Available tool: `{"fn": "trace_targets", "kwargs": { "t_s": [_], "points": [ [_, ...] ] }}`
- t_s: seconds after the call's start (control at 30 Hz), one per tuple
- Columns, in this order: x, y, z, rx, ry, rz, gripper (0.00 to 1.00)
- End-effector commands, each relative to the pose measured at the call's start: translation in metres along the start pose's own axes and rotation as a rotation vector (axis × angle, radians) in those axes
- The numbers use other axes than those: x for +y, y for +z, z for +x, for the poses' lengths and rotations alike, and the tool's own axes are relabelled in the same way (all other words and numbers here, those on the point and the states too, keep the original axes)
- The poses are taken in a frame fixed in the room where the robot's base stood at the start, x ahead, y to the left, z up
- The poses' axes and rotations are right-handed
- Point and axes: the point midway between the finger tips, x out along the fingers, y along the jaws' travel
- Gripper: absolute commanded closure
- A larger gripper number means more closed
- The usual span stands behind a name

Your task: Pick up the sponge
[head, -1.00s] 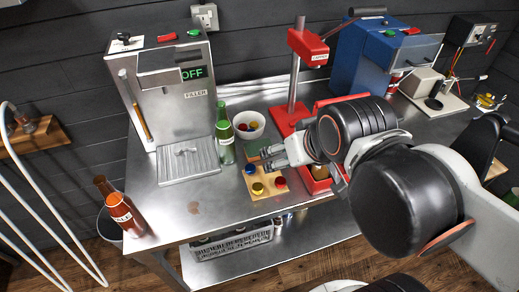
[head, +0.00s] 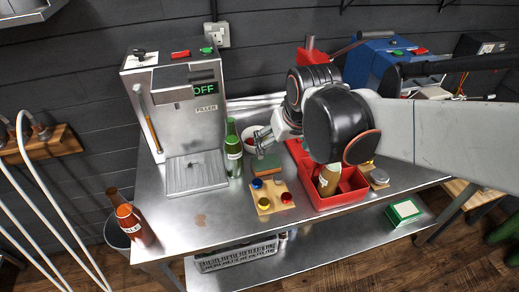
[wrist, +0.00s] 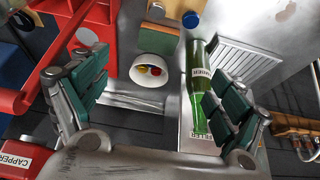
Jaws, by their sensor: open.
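The sponge (head: 266,164), a small block with a green top and a brown side, lies on the steel table behind the board of caps and right of the green bottle. It also shows near the top of the wrist view (wrist: 160,38). My gripper (head: 263,138) is just behind and above the sponge in the head view, beside the bottle. In the wrist view its two green-padded fingers (wrist: 153,98) are wide apart with nothing between them in their grip. The sponge is beyond the fingertips and apart from them.
A green bottle (head: 233,148) stands close left of my gripper. A white bowl (head: 248,134) with caps is partly hidden behind it. A wooden board (head: 270,205) with coloured caps lies in front. A red tray (head: 337,200) with a bottle stands right. The filler (head: 180,115) stands left.

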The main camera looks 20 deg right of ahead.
Motion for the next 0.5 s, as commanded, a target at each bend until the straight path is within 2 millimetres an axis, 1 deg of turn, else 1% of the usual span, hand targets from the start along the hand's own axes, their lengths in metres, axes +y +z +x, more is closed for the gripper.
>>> {"fn": "trace_targets", "kwargs": {
  "t_s": [0.03, 0.2, 0.4, 0.5],
  "points": [
    [0.000, -0.010, 0.008, -0.016, 0.000, 0.000, 0.11],
    [0.000, -0.030, 0.041, -0.070, 0.000, 0.000, 0.11],
    [0.000, -0.043, 0.075, -0.120, 0.000, 0.000, 0.11],
    [0.000, -0.045, 0.086, -0.135, 0.000, 0.000, 0.11]
  ]
}}
